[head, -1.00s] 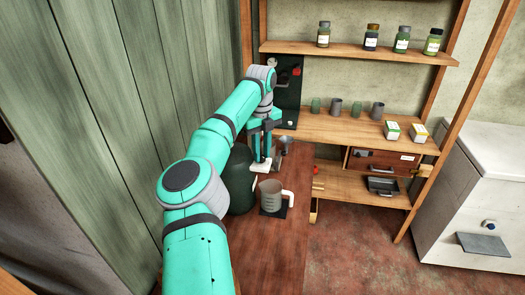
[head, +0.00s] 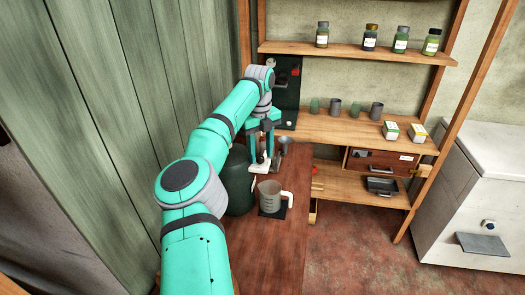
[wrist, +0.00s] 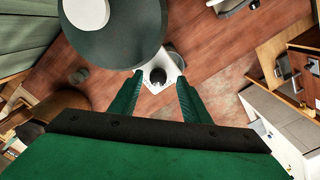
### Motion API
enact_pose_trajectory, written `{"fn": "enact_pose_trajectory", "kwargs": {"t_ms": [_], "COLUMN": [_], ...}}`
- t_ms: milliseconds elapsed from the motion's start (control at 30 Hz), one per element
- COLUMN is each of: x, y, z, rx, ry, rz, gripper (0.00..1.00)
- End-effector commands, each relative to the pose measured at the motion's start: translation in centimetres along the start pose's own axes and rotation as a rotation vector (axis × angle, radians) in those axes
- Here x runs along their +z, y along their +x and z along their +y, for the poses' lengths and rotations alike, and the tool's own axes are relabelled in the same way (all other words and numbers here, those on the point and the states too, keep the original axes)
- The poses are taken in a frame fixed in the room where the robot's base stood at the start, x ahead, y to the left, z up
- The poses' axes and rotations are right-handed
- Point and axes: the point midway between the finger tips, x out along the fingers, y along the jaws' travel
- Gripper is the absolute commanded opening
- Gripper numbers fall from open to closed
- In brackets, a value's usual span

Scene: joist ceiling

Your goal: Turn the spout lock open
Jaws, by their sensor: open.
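A dark green rounded vessel (head: 238,187) stands on the reddish wood counter, partly behind my arm. Its dark round top (wrist: 112,25) fills the upper left of the wrist view. A white fitting with a dark round knob (wrist: 158,77) sticks out beside it; I take this for the spout lock. The white part also shows in the head view (head: 260,167). My gripper (head: 262,150) is open above it, fingers pointing down. In the wrist view the fingertips (wrist: 160,81) lie to either side of the knob; contact cannot be told.
A grey jug with a white handle (head: 270,194) stands on a dark pad in front of the fitting. A small grey metal object (head: 285,146) is just behind my gripper. Shelves with jars and cups (head: 350,125) stand at the right. The counter's front is clear.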

Motion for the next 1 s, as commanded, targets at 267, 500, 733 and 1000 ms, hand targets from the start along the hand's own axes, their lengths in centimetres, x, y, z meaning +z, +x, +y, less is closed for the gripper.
{"fn": "enact_pose_trajectory", "kwargs": {"t_ms": [267,500,733,1000], "x": [0.1,0.0,0.0,-0.2], "y": [0.0,-0.1,-2.2,-6.0], "z": [-0.3,-0.6,-0.6,-0.6], "rx": [0.001,0.001,-0.001,-0.001], "ry": [0.003,0.007,0.005,0.006], "rz": [-0.012,-0.013,-0.014,-0.009], "gripper": [0.41,0.41,0.41,0.41]}}
